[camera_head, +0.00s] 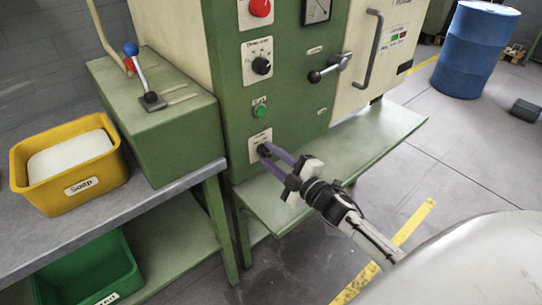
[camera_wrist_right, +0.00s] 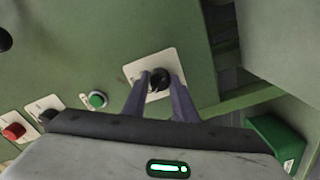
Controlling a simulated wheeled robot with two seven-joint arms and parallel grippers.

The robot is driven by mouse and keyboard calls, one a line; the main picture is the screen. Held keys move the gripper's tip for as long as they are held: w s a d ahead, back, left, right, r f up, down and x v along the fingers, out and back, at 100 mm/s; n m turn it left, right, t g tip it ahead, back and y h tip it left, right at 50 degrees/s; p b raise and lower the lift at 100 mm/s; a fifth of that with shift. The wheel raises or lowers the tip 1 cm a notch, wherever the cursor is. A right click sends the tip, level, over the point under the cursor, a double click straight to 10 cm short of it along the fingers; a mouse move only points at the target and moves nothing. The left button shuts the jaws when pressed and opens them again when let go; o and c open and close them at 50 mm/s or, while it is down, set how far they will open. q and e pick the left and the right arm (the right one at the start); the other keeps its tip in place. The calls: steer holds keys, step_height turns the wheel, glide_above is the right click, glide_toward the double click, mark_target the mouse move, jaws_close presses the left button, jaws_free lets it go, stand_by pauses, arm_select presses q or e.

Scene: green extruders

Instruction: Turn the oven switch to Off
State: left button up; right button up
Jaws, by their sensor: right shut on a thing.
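The oven switch (camera_head: 264,150) is a black rotary knob on a white label plate, low on the green machine panel. It also shows in the right wrist view (camera_wrist_right: 160,79), between my fingers. My right gripper (camera_head: 269,152) reaches in from the lower right, its two purple fingers shut on the knob from both sides. The label's lettering is too small to read, and the fingers partly hide the plate. My left gripper is not in view.
Above the switch are a green button (camera_head: 259,111), another black knob (camera_head: 261,66) and a red knob (camera_head: 260,7). A lever handle (camera_head: 329,68) sticks out to the right. A green shelf (camera_head: 382,140) juts out below the panel. A yellow soap bin (camera_head: 116,172) stands at left.

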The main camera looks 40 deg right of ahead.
steer(key=o, duration=1)
steer(key=shift+o, duration=0.2)
steer(key=s, duration=1)
steer(key=shift+s+d, duration=0.15)
steer(key=shift+d, duration=0.25)
steer(key=s+a+f+m+g, duration=0.9)
steer(key=s+a+f+m, duration=0.2)
steer(key=s+a+f, duration=0.6)
step_height(320, 180, down, 3)
steer(key=a, duration=0.2)
steer(key=shift+s+a+f+g+y, duration=0.2)
steer(key=shift+s+a+g+y, duration=0.1)
steer(key=shift+s+a+y, duration=0.1)
